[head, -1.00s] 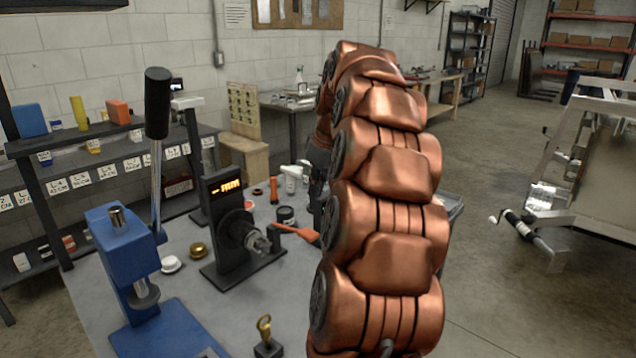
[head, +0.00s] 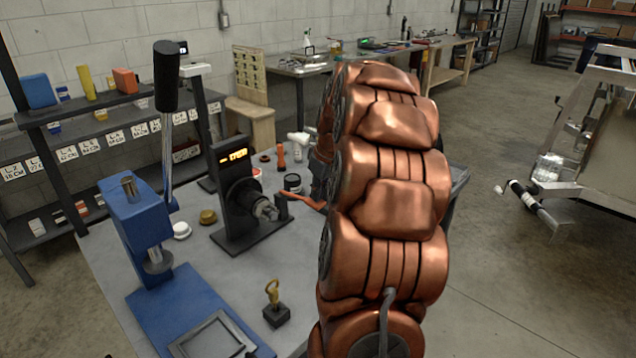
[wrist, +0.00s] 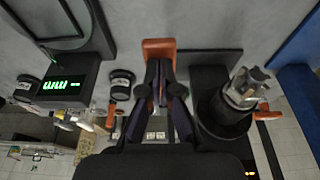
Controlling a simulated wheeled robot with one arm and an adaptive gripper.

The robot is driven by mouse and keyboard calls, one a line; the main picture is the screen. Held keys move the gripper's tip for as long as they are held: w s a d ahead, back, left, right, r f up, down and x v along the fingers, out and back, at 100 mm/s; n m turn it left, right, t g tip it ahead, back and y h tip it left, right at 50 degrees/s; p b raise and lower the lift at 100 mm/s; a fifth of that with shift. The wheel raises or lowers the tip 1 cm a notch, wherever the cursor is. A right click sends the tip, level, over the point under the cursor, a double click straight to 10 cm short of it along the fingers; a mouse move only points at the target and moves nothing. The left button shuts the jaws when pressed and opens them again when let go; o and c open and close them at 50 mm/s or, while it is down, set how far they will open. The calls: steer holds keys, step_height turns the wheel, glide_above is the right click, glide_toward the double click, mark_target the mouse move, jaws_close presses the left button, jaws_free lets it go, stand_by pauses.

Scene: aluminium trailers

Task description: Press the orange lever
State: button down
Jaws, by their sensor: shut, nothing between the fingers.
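The orange lever (head: 308,201) shows in the head view beside the chuck of a black upright device (head: 237,190), sloping down to the right until my arm hides its end. In the wrist view an orange piece (wrist: 158,47), which looks like this lever, lies at the tips of my gripper and runs back between or under the fingers. My gripper (wrist: 161,88) is shut and empty, with its fingertips at or very close to the orange piece; I cannot tell whether they touch. In the head view my copper arm hides the gripper.
A blue press (head: 140,225) with a tall black-handled lever stands at the left of the grey table. A small brass figure (head: 274,295) on a black base stands in front. Dark jars and an orange cylinder (head: 281,157) stand behind the device. Shelves line the left wall.

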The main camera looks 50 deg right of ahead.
steer(key=shift+f, duration=0.15)
steer(key=f+b, duration=0.1)
steer(key=b, duration=0.1)
steer(key=f+t+b, duration=0.1)
steer(key=b, duration=0.1)
steer(key=shift+s+a+f+b, duration=0.1)
steer(key=shift+s+f+b, duration=0.2)
steer(key=shift+s+b, duration=0.1)
steer(key=f+t+b, duration=0.1)
steer(key=b, duration=0.2)
steer(key=f+t+b, duration=0.1)
steer(key=f+b, duration=0.1)
steer(key=b, duration=0.1)
steer(key=f+t+b, duration=0.1)
steer(key=b, duration=0.1)
steer(key=shift+s+f+t+b, duration=0.15)
steer(key=shift+s+t+b, duration=0.2)
steer(key=shift+t+b, duration=0.05)
steer(key=shift+f, duration=0.1)
steer(key=r, duration=0.1)
steer(key=s+r, duration=0.1)
steer(key=r, duration=0.2)
steer(key=shift+s+r, duration=0.4)
glide_toward(319, 203)
steer(key=shift+s+r+b, duration=0.25)
steer(key=shift+s+b, duration=0.05)
steer(key=shift+s, duration=0.75)
